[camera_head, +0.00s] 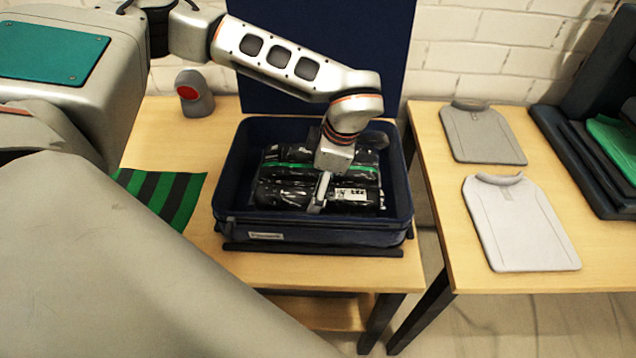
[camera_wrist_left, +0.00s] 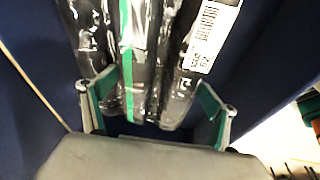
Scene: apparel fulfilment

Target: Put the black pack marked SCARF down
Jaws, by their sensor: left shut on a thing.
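Shiny black packs lie in the dark blue bin (camera_head: 315,228) in the head view, one with a green stripe (camera_head: 290,165). A front black pack (camera_head: 283,196) carries a white label at its right. My left gripper (camera_head: 318,197) reaches down into the bin and is shut on a black pack. In the left wrist view its green-padded fingers (camera_wrist_left: 155,108) stand on either side of black plastic wrapping (camera_wrist_left: 152,60) with a green stripe and a barcode label. I cannot read SCARF, nor tell whether the held pack touches what lies under it. My right gripper is not in view.
The bin stands on a wooden table (camera_head: 165,135) with a dark blue panel behind it. A green-and-black striped cloth (camera_head: 165,197) lies left of it. The right table (camera_head: 447,205) holds two grey garment-shaped boards (camera_head: 525,225) and a dark tray with green cloth.

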